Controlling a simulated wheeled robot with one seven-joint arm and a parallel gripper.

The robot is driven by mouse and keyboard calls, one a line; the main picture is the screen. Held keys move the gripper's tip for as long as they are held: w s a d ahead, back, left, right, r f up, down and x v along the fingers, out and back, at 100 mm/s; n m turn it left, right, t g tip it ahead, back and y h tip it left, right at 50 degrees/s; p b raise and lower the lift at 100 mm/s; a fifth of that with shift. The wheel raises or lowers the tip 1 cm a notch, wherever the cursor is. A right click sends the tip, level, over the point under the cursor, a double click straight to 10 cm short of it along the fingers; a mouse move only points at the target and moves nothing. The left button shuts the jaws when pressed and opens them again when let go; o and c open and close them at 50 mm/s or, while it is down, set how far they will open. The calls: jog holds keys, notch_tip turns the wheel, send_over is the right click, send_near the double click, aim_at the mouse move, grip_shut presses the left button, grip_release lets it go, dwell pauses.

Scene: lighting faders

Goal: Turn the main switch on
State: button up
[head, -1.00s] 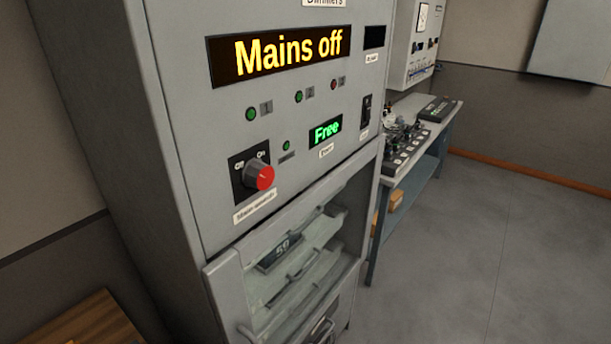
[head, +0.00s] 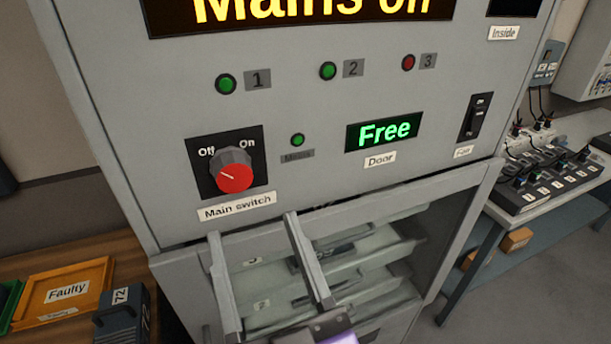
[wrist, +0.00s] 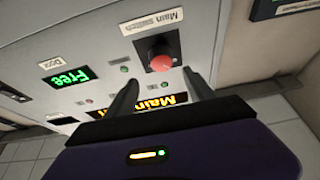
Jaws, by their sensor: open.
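The main switch (head: 234,172) is a red-faced rotary knob with a grey pointer collar on a black plate, between "Off" and "On" marks, with its mark towards Off. Its label (head: 237,206) reads "Main switch". My gripper (head: 252,235) is open and empty, its two long grey fingers just below the knob in the head view, not touching it as far as I can see. In the wrist view my gripper (wrist: 160,88) has the knob (wrist: 160,58) ahead, roughly between the fingertips and beyond them. The yellow display (head: 300,12) is partly cut off.
A green "Free" door display (head: 384,132) and a black fan switch (head: 474,118) are to the right. A glass-fronted bay (head: 370,255) with slide-in units lies below. An orange "Faulty" tray (head: 68,292) stands lower left; a bench with faders (head: 545,180) is at right.

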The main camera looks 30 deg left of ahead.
aim_at(235, 180)
jog(key=p+x, duration=0.3)
jog(key=x, duration=0.3)
jog(key=shift+w+a+r, duration=0.1)
jog(key=shift+a+r, duration=0.05)
jog(key=shift+a, duration=0.25)
jog(key=shift+w+a+r, duration=0.1)
jog(key=shift+w+a, duration=0.25)
jog(key=shift+a, duration=0.05)
grip_shut()
